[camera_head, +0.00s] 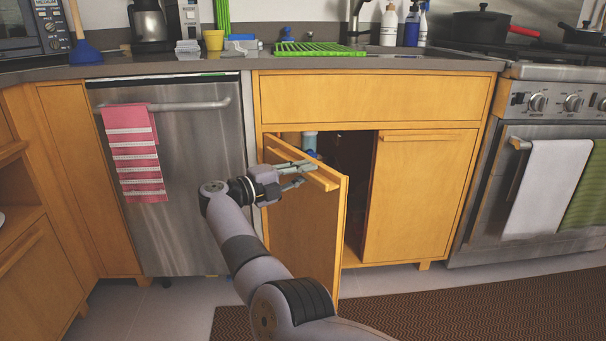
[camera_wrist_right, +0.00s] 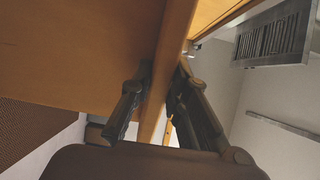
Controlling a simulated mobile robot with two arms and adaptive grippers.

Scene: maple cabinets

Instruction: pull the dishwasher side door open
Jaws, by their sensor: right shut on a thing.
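The cabinet door beside the dishwasher (camera_head: 308,225) is a yellow wooden panel under the sink. It stands swung out from the cabinet front, with the dark inside and a pale blue pipe (camera_head: 309,140) showing behind it. The dishwasher (camera_head: 195,195) is steel, shut, to its left. My right gripper (camera_head: 301,175) is at the top of the door, by its wooden handle strip (camera_head: 318,178). In the right wrist view the fingers (camera_wrist_right: 163,80) are shut on the wooden strip (camera_wrist_right: 175,45), one on each side. My left gripper is not in view.
The right cabinet door (camera_head: 420,195) is shut. A red striped towel (camera_head: 134,150) hangs on the dishwasher bar. An oven with towels (camera_head: 548,185) stands at the right. A brown mat (camera_head: 480,305) lies on the floor in front.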

